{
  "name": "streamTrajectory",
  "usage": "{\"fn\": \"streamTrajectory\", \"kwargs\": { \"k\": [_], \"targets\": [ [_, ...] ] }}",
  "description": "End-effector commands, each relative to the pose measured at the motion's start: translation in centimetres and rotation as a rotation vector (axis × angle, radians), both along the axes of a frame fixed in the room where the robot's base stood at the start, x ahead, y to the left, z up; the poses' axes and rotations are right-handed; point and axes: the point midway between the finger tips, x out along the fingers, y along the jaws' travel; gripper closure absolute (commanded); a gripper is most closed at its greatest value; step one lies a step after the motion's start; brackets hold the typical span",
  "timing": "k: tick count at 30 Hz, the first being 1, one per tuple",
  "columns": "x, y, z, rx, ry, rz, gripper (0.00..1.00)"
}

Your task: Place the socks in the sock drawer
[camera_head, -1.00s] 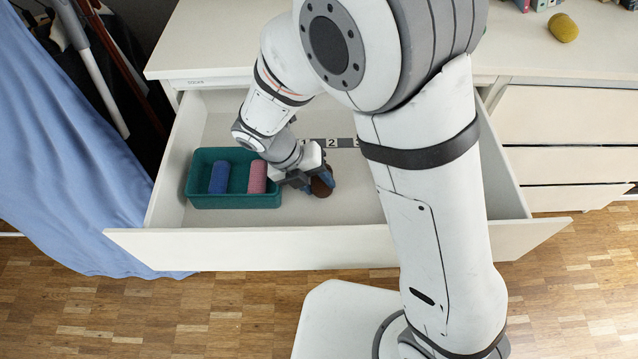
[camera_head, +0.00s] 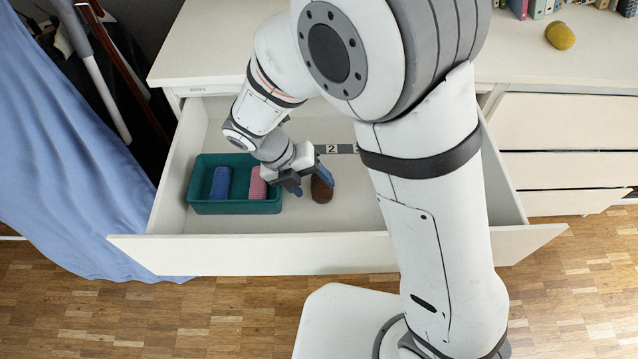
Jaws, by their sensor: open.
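The drawer (camera_head: 350,247) is open. A teal tray (camera_head: 238,207) stands at its left side. In the tray lie a blue rolled sock (camera_head: 220,183) and a pink rolled sock (camera_head: 257,185), the pink one partly covered by my gripper. A brown rolled sock (camera_head: 321,190) rests on the drawer floor right of the tray. My gripper (camera_head: 310,188) is open above the brown sock, its fingers tilted down to the right, with nothing held. A mustard-yellow rolled item (camera_head: 560,36), perhaps a sock, lies on the top at the far right.
A numbered strip (camera_head: 335,149) lies in the drawer behind my gripper; my arm hides its right part. Books (camera_head: 545,8) stand at the back right. A blue curtain (camera_head: 65,170) hangs at the left. The drawer floor (camera_head: 340,215) in front of the brown sock is clear.

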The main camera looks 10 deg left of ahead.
Motion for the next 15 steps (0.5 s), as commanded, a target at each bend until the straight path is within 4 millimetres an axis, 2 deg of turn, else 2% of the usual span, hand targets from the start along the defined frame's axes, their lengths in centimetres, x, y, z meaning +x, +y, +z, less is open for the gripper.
{"fn": "streamTrajectory", "kwargs": {
  "k": [1, 6, 10, 15],
  "targets": [
    [-0.1, 0.6, 1.6, 0.003, -0.002, 0.001, 0.38],
    [-0.5, 2.4, 4.9, 0.003, -0.002, 0.001, 0.38],
    [-0.8, 3.4, 6.7, 0.001, -0.001, 0.003, 0.38],
    [-1.0, 4.2, 8.0, 0.000, -0.001, 0.000, 0.38]
  ]
}}
